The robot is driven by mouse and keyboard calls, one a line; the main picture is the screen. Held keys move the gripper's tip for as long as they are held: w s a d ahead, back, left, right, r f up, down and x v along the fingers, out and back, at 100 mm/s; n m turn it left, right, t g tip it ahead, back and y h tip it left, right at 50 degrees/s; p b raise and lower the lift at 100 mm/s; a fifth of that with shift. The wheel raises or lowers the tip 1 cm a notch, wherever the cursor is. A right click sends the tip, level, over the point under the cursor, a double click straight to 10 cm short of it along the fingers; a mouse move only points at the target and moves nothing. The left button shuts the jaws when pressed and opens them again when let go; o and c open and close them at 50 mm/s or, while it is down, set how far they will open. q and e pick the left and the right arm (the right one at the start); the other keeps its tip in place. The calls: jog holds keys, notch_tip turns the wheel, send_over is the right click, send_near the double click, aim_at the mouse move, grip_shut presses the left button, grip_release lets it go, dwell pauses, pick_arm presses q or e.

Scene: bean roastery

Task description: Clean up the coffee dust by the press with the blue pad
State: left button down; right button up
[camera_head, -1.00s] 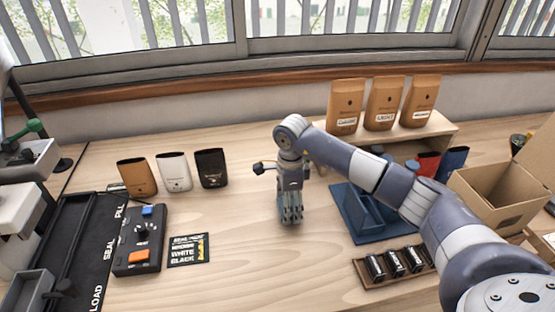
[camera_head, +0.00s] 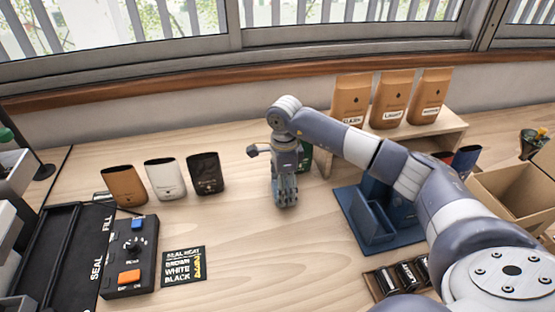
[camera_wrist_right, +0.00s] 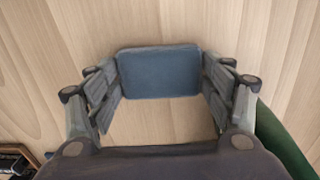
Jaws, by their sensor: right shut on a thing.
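My right gripper (camera_head: 286,203) points down over the middle of the wooden table. In the right wrist view, the blue pad (camera_wrist_right: 158,73) sits between its two fingers, and the gripper is shut on it. Bare wood grain shows around the pad; I cannot tell whether the pad touches the table. No coffee dust can be made out in either view. A black machine (camera_head: 50,255) marked FILL and SEAL stands at the left; I cannot tell whether it is the press. My left gripper is out of view.
Brown (camera_head: 124,186), white (camera_head: 165,179) and black (camera_head: 206,174) pouches stand left of the gripper. A green object (camera_head: 306,157) is close behind it. A blue stand (camera_head: 372,237) and an open cardboard box (camera_head: 510,205) are at right. A control box (camera_head: 130,262) stands front left.

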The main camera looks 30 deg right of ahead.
notch_tip(320, 180, up, 5)
jog(key=shift+s+f+p, duration=0.15)
jog(key=shift+f+p, duration=0.05)
jog(key=shift+p, duration=0.8)
jog(key=shift+r+p, duration=0.45)
jog(key=shift+r, duration=0.25)
jog(key=shift+r+p, duration=0.4)
jog(key=shift+r, duration=0.7)
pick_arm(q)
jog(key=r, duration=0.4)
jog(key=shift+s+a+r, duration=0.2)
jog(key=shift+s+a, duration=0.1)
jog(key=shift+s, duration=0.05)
